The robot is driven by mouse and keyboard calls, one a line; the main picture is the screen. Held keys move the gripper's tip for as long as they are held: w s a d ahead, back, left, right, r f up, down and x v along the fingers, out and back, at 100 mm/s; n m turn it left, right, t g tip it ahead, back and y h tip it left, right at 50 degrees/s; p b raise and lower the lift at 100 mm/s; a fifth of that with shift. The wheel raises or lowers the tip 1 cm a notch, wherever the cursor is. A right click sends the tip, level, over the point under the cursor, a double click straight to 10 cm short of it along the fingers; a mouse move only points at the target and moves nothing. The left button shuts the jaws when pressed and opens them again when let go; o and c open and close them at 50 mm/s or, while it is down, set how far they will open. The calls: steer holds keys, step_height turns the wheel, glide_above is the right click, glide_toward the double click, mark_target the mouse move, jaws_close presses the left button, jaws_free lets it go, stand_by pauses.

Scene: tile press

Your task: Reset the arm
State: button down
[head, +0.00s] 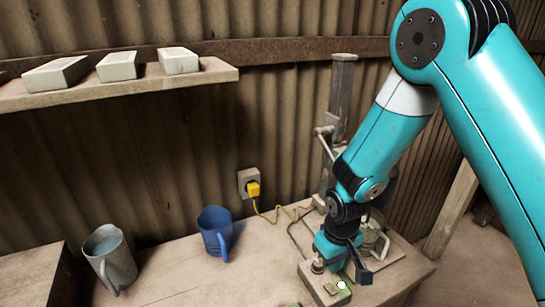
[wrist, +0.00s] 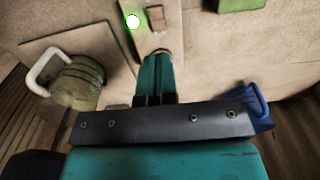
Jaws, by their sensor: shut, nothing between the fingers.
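My gripper (head: 321,258) is low over the bench at the front of the press, fingers together and empty. In the wrist view the teal fingers (wrist: 155,60) reach to the near end of a pale control box (wrist: 148,30). Their tips overlap a round knob there; I cannot tell whether they touch it. The same control box (head: 305,275) shows in the head view, with a glowing lamp (head: 341,285), greenish white in the wrist view, and a small brown switch (wrist: 156,18). My arm bends down from the upper right and hides part of the press.
The press column (head: 341,100) stands behind my arm. A cylinder with a pale handle (wrist: 75,85) is beside the gripper. A blue mug (head: 214,232) and a grey mug (head: 108,258) stand to the left. Pale blocks (head: 118,66) lie on the shelf (head: 150,90). A yellow plug (head: 253,189) trails a cord.

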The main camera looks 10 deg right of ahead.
steer(key=s+a+r+n+y+b, duration=0.1)
steer(key=s+a+r, duration=0.15)
steer(key=r, duration=0.35)
steer(key=s+a+r+y+b, duration=0.1)
steer(key=s+r, duration=0.2)
steer(key=r, duration=0.4)
steer(key=s+r+n+y+b, duration=0.2)
steer(key=s+r, duration=0.6)
steer(key=s, duration=0.5)
steer(key=shift+a+r, duration=0.35)
steer(key=shift+a, duration=0.05)
